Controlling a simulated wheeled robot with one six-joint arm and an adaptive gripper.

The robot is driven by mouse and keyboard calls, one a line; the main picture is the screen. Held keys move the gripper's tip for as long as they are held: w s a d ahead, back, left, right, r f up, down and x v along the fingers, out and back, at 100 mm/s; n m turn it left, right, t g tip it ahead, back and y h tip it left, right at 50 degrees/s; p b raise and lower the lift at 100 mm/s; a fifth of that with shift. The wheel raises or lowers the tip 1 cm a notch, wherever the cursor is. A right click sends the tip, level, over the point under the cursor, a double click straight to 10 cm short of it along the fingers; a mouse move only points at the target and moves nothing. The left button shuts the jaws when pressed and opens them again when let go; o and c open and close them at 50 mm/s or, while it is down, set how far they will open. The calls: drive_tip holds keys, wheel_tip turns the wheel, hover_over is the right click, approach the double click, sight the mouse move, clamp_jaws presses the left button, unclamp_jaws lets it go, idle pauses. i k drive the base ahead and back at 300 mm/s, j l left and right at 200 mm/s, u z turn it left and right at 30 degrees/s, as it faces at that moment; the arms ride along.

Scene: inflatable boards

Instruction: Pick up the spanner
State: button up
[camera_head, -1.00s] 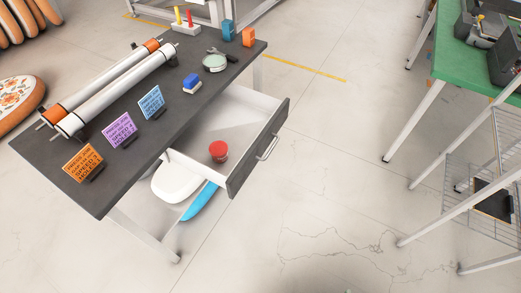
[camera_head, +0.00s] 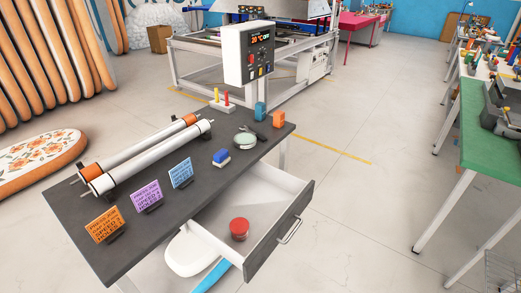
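The spanner (camera_head: 254,132) is small and dark. It lies on the dark grey tabletop (camera_head: 95,242) near the far right end, just behind a round pale green item (camera_head: 245,141). It is too small here to make out its jaws clearly. My gripper is not in view.
An open drawer (camera_head: 306,200) holding a red-lidded tub (camera_head: 239,229) juts out on the right. Blue (camera_head: 260,112) and orange (camera_head: 279,118) items stand near the spanner.

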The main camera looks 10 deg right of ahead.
sight(264, 139)
drive_tip(key=i+l, duration=0.15)
drive_tip(key=l, duration=0.25)
drive_tip(key=i+l+u, duration=0.1)
drive_tip(key=l, duration=0.25)
drive_tip(key=i+l+u, duration=0.1)
drive_tip(key=l, duration=0.3)
drive_tip(key=i+l, duration=0.15)
drive_tip(key=l, duration=0.25)
drive_tip(key=i+l+u, duration=0.1)
drive_tip(key=l, duration=0.3)
